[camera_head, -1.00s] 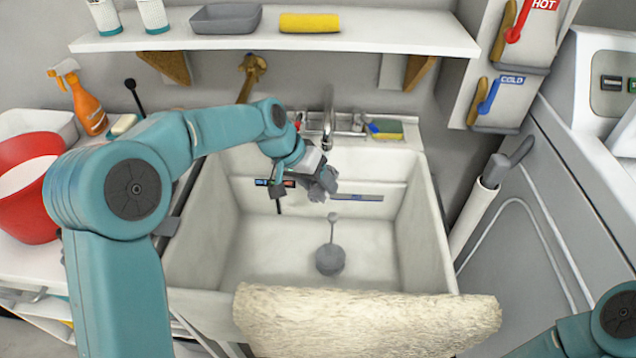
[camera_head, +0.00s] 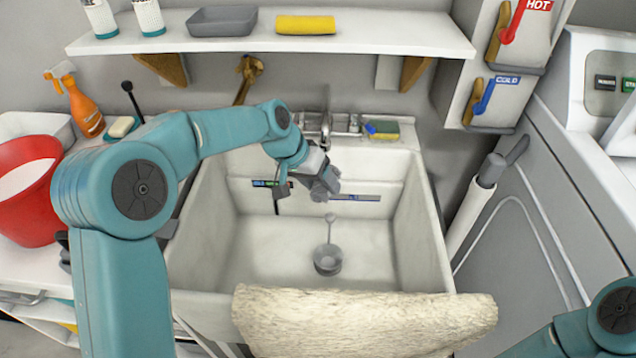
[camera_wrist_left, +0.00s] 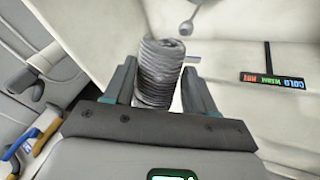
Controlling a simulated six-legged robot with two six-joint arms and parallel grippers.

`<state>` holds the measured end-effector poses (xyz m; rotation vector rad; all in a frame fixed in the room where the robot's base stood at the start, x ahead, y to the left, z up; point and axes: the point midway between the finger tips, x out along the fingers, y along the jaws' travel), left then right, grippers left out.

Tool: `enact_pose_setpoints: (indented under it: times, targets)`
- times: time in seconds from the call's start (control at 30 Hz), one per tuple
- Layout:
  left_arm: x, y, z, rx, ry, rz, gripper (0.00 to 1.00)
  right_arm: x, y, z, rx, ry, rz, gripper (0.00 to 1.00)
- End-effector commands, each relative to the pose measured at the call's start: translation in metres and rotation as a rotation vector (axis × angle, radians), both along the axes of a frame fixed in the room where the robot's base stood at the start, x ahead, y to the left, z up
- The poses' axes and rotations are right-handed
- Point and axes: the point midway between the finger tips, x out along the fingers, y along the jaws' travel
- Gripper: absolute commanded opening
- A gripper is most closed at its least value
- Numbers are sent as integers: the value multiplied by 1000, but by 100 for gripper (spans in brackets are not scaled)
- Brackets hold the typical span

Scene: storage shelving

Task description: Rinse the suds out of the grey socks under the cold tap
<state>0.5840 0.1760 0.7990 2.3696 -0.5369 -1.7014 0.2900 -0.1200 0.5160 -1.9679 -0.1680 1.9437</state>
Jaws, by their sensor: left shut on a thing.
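My left gripper (camera_head: 318,177) is over the sink (camera_head: 290,262), below and in front of the tap (camera_head: 326,126). It is shut on the grey socks (camera_head: 328,184), a dark grey bundle. In the left wrist view the socks (camera_wrist_left: 158,72) show as a ribbed roll between the two fingers of my left gripper (camera_wrist_left: 160,92). I cannot make out suds or running water. The blue lever (camera_head: 484,95) by the COLD label and the red lever (camera_head: 512,22) by the HOT label are on the right wall. My right gripper is out of view.
A grey drain plug (camera_head: 327,259) lies on the sink floor. A fluffy cream mat (camera_head: 362,322) covers the front rim. A red bucket (camera_head: 22,215) and orange spray bottle (camera_head: 84,108) stand at left. A sponge (camera_head: 382,129) sits behind the sink. A shelf (camera_head: 350,32) hangs above.

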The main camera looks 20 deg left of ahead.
Motion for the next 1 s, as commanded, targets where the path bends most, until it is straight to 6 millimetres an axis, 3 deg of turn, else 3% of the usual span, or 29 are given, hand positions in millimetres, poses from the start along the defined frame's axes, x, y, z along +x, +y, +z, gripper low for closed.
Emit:
enact_pose_setpoints:
  times: [0.73,1.0]
  targets:
    - [-6,11,0,0,0,0,21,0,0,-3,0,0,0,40]
    - [-25,2,-2,0,-1,-1,21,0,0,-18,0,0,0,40]
